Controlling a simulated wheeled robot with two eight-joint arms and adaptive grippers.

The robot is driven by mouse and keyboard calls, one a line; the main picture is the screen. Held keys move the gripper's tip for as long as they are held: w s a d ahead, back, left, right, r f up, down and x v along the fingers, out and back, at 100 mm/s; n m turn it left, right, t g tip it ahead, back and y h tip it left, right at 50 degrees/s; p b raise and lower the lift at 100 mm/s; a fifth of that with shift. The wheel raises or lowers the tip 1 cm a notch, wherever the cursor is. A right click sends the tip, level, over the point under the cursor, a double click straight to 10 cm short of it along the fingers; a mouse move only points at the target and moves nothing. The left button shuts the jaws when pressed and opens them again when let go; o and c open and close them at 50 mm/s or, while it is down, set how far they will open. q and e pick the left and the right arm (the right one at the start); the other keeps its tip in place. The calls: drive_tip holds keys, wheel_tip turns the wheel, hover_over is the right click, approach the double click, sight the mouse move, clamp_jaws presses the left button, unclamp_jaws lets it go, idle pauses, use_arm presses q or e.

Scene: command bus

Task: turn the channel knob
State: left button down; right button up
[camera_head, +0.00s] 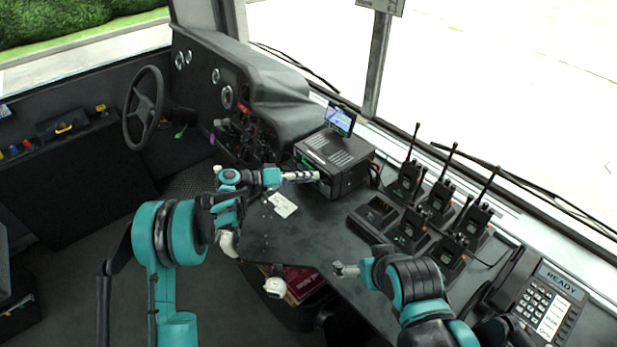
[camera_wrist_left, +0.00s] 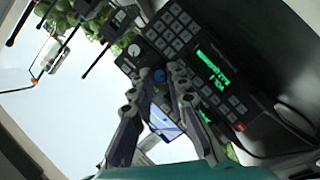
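The radio unit (camera_head: 340,158) is a black box on the dash. In the left wrist view its front panel (camera_wrist_left: 190,62) shows tilted, with a keypad, a green lit display (camera_wrist_left: 212,70), a pale round knob (camera_wrist_left: 134,50) and a blue round knob (camera_wrist_left: 160,75). I cannot tell by label which is the channel knob. My left gripper (camera_head: 316,176) is at the radio's front. In the left wrist view its fingers (camera_wrist_left: 158,73) are apart, with the blue knob between the tips; contact cannot be told. My right gripper (camera_head: 338,269) is over the front edge of the dash, away from the radio; its finger opening is unclear.
A small screen (camera_head: 340,119) stands on the radio. Several handheld radios (camera_head: 438,196) stand in chargers to the right. A desk phone (camera_head: 548,305) is at the far right. A white card (camera_head: 282,205) lies on the dash left of the radio. A steering wheel (camera_head: 143,108) is at left.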

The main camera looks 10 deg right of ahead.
idle(0.3)
use_arm(q)
drive_tip(key=shift+r+m+t+y+p, duration=0.15)
drive_tip(key=shift+m+t+y+p, duration=0.25)
drive_tip(key=shift+m, duration=0.6)
drive_tip(key=shift+s+d+m+t+y+p, duration=0.15)
drive_tip(key=shift+m+t+y+p, duration=0.3)
drive_tip(key=shift+m+y, duration=0.65)
drive_tip(key=shift+m, duration=0.4)
drive_tip(key=c, duration=1.5)
unclamp_jaws()
